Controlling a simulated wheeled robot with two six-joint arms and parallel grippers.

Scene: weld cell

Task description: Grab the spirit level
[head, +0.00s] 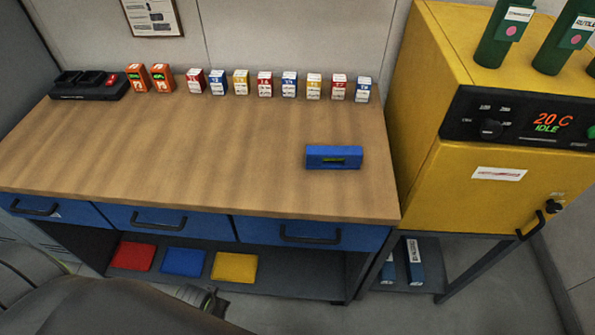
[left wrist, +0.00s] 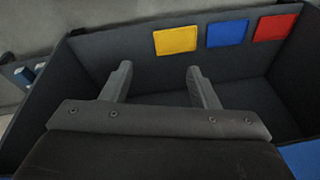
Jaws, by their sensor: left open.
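The spirit level (head: 334,157) is a short blue bar with a small green vial window. It lies on the right part of the wooden workbench (head: 200,150), near the bench's right edge, with nothing touching it. My left gripper (left wrist: 159,72) shows in the left wrist view with its two fingers wide apart and nothing between them. It faces the dark shelf under the bench, apart from the spirit level, which does not show in that view. In the head view my arm covers the bottom left, and the left fingertips cannot be made out. My right gripper is not in view.
Several small labelled boxes (head: 265,84) and a black charger (head: 88,85) line the bench's back. A yellow oven (head: 465,140) stands close on the right. Blue drawers (head: 165,221) sit above a shelf with red, blue and yellow flat items. The bench's middle is clear.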

